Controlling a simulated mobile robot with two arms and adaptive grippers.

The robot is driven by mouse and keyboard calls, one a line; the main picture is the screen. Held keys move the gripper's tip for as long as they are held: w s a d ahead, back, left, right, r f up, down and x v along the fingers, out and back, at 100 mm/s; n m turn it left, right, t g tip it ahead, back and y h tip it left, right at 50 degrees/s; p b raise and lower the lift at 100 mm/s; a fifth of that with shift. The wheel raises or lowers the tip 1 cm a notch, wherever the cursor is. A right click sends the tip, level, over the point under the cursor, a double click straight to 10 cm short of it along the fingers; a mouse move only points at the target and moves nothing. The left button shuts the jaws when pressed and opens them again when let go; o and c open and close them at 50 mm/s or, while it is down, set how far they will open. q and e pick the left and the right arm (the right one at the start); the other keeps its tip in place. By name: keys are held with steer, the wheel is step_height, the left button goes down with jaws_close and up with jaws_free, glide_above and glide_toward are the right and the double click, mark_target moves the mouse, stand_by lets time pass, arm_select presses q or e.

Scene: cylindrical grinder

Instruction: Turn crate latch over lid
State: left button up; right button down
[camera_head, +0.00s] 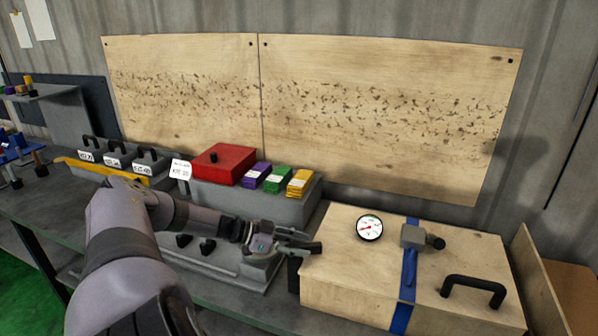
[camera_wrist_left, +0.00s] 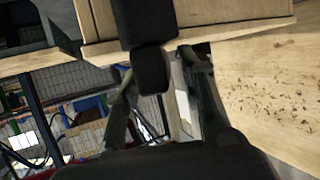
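The wooden crate (camera_head: 345,290) stands at the right of the bench with its lid (camera_head: 370,262) on. A black latch part (camera_head: 294,274) shows at the crate's left side. In the left wrist view the black latch (camera_wrist_left: 152,70) comes down from the wooden edge (camera_wrist_left: 95,52), between my finger tips. My left gripper (camera_head: 298,243) is at the crate's upper left edge. In the wrist view its fingers (camera_wrist_left: 158,72) stand apart, with gaps beside the latch; whether one touches it I cannot tell. My right gripper is not in view.
The lid carries a round gauge (camera_head: 369,228), a blue strap (camera_head: 409,268) with a metal buckle (camera_head: 414,236), and a black handle (camera_head: 474,286). Left of the crate are a red box (camera_head: 223,163), coloured packs (camera_head: 277,179) and grey bins (camera_head: 120,160). A wooden wall panel (camera_head: 390,110) stands behind.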

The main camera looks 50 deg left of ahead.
arm_select(q)
steer(key=shift+s+a, duration=0.1)
steer(key=shift+s, duration=0.05)
steer(key=v, duration=1.1)
steer(key=shift+s+a+r, duration=0.15)
steer(key=shift+s+r, duration=0.05)
steer(key=shift+s, duration=0.05)
steer(key=shift+c, duration=0.4)
